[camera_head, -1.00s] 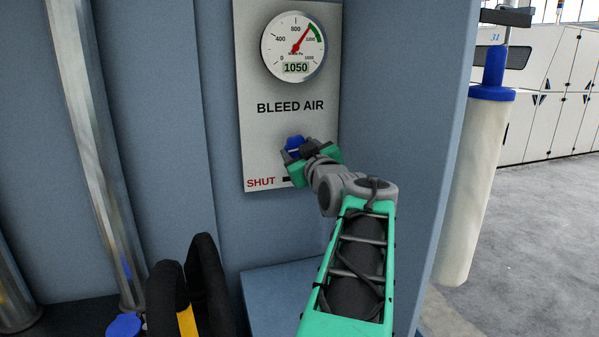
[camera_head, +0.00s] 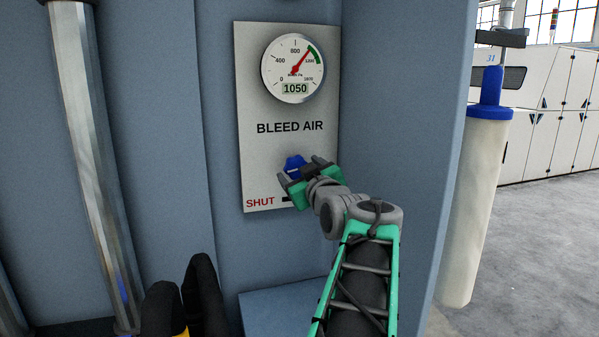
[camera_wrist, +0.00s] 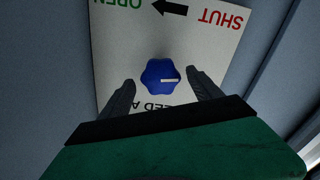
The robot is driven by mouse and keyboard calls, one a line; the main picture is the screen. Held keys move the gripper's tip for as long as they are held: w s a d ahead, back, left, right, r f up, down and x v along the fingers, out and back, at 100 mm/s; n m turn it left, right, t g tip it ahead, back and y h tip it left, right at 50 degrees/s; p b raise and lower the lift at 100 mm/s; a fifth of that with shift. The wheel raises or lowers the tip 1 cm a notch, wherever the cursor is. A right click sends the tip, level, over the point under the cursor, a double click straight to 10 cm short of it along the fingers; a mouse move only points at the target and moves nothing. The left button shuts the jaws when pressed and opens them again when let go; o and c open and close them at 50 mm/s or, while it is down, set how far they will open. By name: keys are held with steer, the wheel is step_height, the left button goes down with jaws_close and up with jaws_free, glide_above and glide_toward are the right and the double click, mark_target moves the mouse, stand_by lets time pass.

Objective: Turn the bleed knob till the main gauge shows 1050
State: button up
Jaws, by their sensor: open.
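The blue lobed bleed knob (camera_head: 294,163) sits on the white "BLEED AIR" panel (camera_head: 255,105), below the lettering. In the wrist view the knob (camera_wrist: 161,77) shows a white pointer line aimed to the picture's right. My gripper (camera_head: 303,170) is open in front of the knob. In the wrist view its two fingers (camera_wrist: 160,94) stand apart on either side of the knob, with gaps between. The main gauge (camera_head: 293,68) at the top of the panel has its red needle at the start of the green band, and its digital readout (camera_head: 295,89) shows 1050.
A blue-grey side wall (camera_head: 400,130) stands close to the right of my arm. A metal pole (camera_head: 95,150) rises at the left, and black loops (camera_head: 185,300) stand at the lower left. A white cylinder with a blue cap (camera_head: 485,190) hangs outside at the right.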

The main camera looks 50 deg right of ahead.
steer(key=b+v, duration=0.1)
steer(key=v, duration=0.6)
